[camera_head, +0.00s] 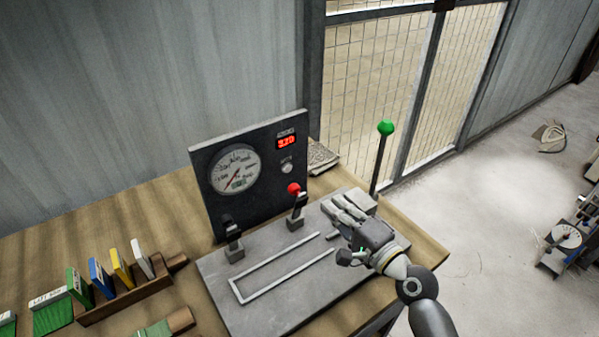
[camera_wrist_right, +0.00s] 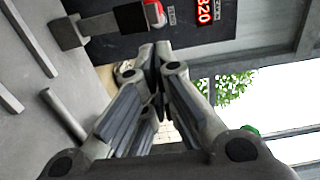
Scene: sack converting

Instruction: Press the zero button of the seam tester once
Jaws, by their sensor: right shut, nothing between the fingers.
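The seam tester stands on the table, with an upright dark panel (camera_head: 258,160) and a flat grey base (camera_head: 225,290). The panel carries a round dial gauge (camera_head: 235,169), a red digital display (camera_head: 287,142) reading about 320, and a small pale round button (camera_head: 287,168) below the display. The display also shows in the right wrist view (camera_wrist_right: 204,12); the button cannot be made out there. My right gripper (camera_head: 338,201) is shut and empty above the base's right part, apart from the panel. Its closed fingers also show in the right wrist view (camera_wrist_right: 155,60). My left gripper is out of view.
A red-knobbed lever (camera_head: 295,190) stands just left of my right gripper, with a black lever (camera_head: 231,230) farther left. A tall green-knobbed lever (camera_head: 386,129) rises behind the gripper. A rack of coloured cards (camera_head: 130,298) lies left. A mesh fence (camera_head: 380,80) stands behind.

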